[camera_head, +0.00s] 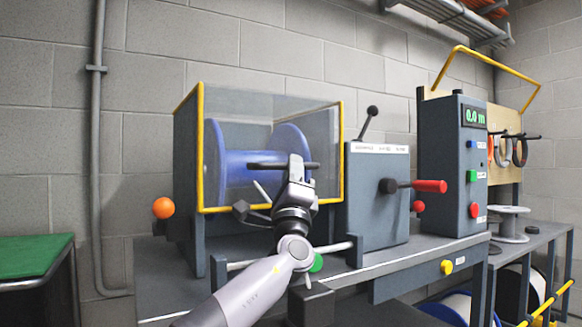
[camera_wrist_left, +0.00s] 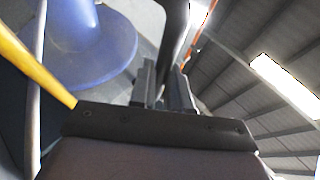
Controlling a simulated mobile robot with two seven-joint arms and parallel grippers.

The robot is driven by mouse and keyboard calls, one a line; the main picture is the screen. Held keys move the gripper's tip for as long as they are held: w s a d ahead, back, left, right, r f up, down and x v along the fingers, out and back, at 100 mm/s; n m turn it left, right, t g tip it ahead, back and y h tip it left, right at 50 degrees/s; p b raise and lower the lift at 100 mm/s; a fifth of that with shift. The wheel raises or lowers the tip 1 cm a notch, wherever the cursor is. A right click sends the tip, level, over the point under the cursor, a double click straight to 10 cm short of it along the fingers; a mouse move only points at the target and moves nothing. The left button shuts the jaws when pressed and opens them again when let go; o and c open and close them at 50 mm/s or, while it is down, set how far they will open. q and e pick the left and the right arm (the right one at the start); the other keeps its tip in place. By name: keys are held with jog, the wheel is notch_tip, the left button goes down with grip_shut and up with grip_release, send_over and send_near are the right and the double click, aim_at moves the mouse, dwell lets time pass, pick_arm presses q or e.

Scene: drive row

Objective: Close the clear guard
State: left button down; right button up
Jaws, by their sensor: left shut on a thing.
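The clear guard (camera_head: 270,118) is a see-through panel edged in yellow. It stands in front of a blue drum (camera_head: 240,168) inside a dark grey housing (camera_head: 187,150). A dark bar handle (camera_head: 265,165) crosses the guard's front. My left gripper (camera_head: 296,168) is at the handle, shut on it, with its arm coming up from below. In the left wrist view, the dark handle (camera_wrist_left: 176,40) runs down between the fingers (camera_wrist_left: 163,92); the guard's yellow edge (camera_wrist_left: 35,65) and the drum (camera_wrist_left: 85,40) show at the left. My right gripper is not in view.
Right of the guard stands a grey lever box (camera_head: 375,200) with a red-knobbed lever (camera_head: 430,186). Beyond it is a control cabinet (camera_head: 453,165) reading 0.0 m. An orange ball (camera_head: 163,208) is at the housing's left. A green-topped table (camera_head: 35,255) stands far left.

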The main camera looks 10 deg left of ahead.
pick_arm(q)
jog(key=shift+w+a+f, duration=0.35)
jog(key=shift+a+f, duration=0.1)
jog(key=shift+f, duration=0.3)
jog(key=c, duration=1.1)
grip_release()
jog(key=shift+f, duration=0.1)
jog(key=v, duration=0.7)
jog(key=shift+s+d+r+p, duration=0.2)
jog(key=shift+r+p, duration=0.1)
